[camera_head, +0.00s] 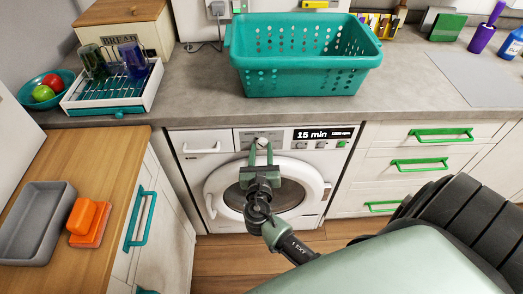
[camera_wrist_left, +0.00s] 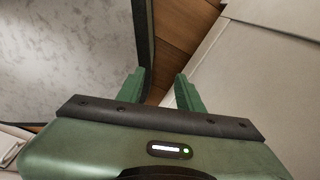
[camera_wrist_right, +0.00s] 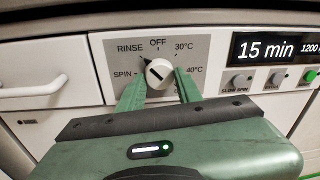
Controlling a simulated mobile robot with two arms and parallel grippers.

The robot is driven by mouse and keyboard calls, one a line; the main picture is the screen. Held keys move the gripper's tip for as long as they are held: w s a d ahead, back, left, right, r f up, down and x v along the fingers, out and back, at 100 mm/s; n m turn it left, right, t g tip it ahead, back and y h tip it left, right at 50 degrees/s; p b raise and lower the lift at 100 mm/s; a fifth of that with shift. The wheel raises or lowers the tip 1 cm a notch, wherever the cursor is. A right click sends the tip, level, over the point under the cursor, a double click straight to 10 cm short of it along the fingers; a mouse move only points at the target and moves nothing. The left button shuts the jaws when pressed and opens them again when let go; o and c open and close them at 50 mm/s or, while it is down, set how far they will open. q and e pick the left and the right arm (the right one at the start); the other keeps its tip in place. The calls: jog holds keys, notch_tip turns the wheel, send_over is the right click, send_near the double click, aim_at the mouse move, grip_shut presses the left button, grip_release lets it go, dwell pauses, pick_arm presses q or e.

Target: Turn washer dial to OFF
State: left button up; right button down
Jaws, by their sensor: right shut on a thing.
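The washer (camera_head: 215,172) stands under the counter with its round door closed. Its white dial (camera_wrist_right: 158,72) sits on a grey panel marked OFF at the top, RINSE, SPIN, 30°C and 40°C. The dial's dark pointer faces upper left, toward RINSE. My right gripper (camera_wrist_right: 161,82) is shut on the dial, one finger on each side; it also shows in front of the washer in the head view (camera_head: 262,149). My left gripper (camera_wrist_left: 160,76) is open and empty in the left wrist view. It is outside the head view.
The washer display (camera_wrist_right: 275,48) reads 15 min, with small buttons below it. A detergent drawer handle (camera_wrist_right: 32,91) is left of the dial. A teal basket (camera_head: 305,82) stands on the counter above. Green-handled drawers (camera_head: 430,150) are to the right; a wooden counter (camera_head: 100,150) is to the left.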

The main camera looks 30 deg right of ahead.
jog(key=m, duration=0.3)
jog(key=shift+f+y+b, duration=0.1)
jog(key=shift+y+b, duration=0.2)
jog(key=shift+b, duration=0.05)
jog(key=m+b, duration=0.1)
jog(key=m, duration=0.3)
jog(key=shift+y, duration=0.3)
jog(key=shift+m, duration=0.3)
jog(key=c, duration=1)
grip_release()
jog(key=shift+o, duration=0.2)
jog(key=b+v, duration=0.1)
jog(key=v, duration=0.7)
jog(key=shift+d, duration=0.15)
